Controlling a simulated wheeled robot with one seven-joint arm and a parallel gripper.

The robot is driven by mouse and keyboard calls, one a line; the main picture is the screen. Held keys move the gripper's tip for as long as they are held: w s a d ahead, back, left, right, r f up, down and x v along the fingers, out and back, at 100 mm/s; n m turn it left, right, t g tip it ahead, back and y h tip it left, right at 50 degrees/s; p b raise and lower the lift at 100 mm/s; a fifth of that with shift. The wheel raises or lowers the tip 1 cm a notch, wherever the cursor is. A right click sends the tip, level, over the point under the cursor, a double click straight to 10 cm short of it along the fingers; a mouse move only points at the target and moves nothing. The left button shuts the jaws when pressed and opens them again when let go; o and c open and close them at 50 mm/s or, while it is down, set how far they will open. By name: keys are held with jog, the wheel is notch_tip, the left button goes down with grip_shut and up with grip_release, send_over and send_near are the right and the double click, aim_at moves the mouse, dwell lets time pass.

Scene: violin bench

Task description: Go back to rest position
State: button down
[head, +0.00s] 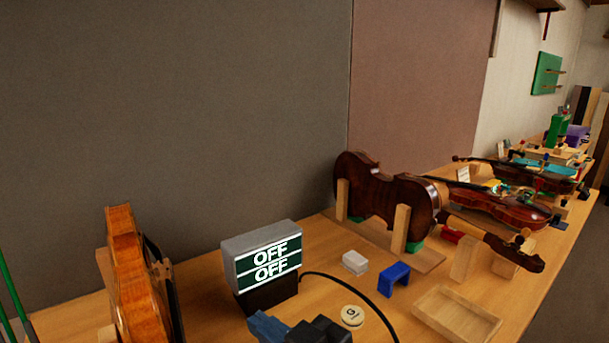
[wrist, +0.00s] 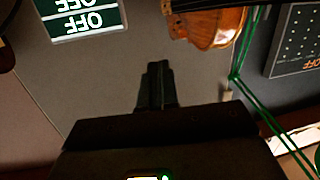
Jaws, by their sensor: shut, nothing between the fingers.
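My gripper (wrist: 157,66) shows in the wrist view with its two dark fingers together and nothing between them. It points into open space, apart from the things around it. In the wrist view the picture is upside down, with the grey box's lit OFF sign (wrist: 88,20) at the upper left and an orange-brown violin body (wrist: 212,28) at the upper right. In the head view the same OFF box (head: 262,262) stands on the bench. Dark and blue parts at the bottom edge there may be my arm; I cannot tell the fingers.
In the head view a violin (head: 137,280) stands upright at the left. A dark violin (head: 385,198) rests in a wooden cradle. A blue block (head: 394,279), a white block (head: 355,262), a round disc (head: 352,316) and a wooden tray (head: 457,314) lie on the bench. A black cable crosses it.

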jog(key=s+d+f+m+t+h, duration=0.2)
jog(key=s+d+f+m+h, duration=0.25)
jog(key=s+d, duration=0.3)
jog(key=s+d+f+m+t+h, duration=0.2)
jog(key=s+d+f+m+h, duration=0.2)
jog(key=s+d+f+m, duration=0.4)
jog(key=s+d+r+n+h, duration=0.1)
jog(key=s+d+r, duration=0.1)
jog(key=s+d, duration=0.3)
jog(key=s+d+r+n+h, duration=0.1)
jog(key=s+d, duration=0.5)
jog(key=s, duration=0.8)
notch_tip(320, 180, up, 2)
jog(key=shift+s+r+g+h, duration=0.15)
jog(key=shift+s+g+h, duration=0.15)
jog(key=shift+h, duration=0.35)
jog(key=shift+n, duration=0.25)
